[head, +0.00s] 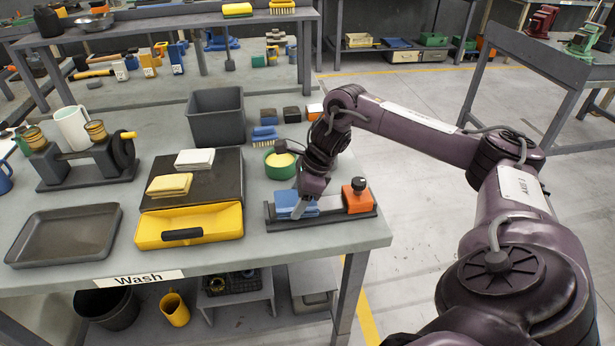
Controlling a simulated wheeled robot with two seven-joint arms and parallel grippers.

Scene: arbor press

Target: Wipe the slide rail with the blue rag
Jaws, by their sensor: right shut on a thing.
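The slide rail (330,204) is a pale bar on a dark base at the front right of the table. An orange block with a black knob (356,196) sits at its right end. The folded blue rag (290,203) lies on the left part of the rail. My right gripper (303,205) points down at the rag and is shut on it at its right side. The finger tips are partly hidden against the rag. My left gripper is not in view.
A green round tub (280,165) stands close behind the rail. A yellow-fronted tray (190,226) with yellow and white cloths above it is to the left. A grey bin (215,118) and several brushes and blocks stand behind. The table's right edge is near the rail.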

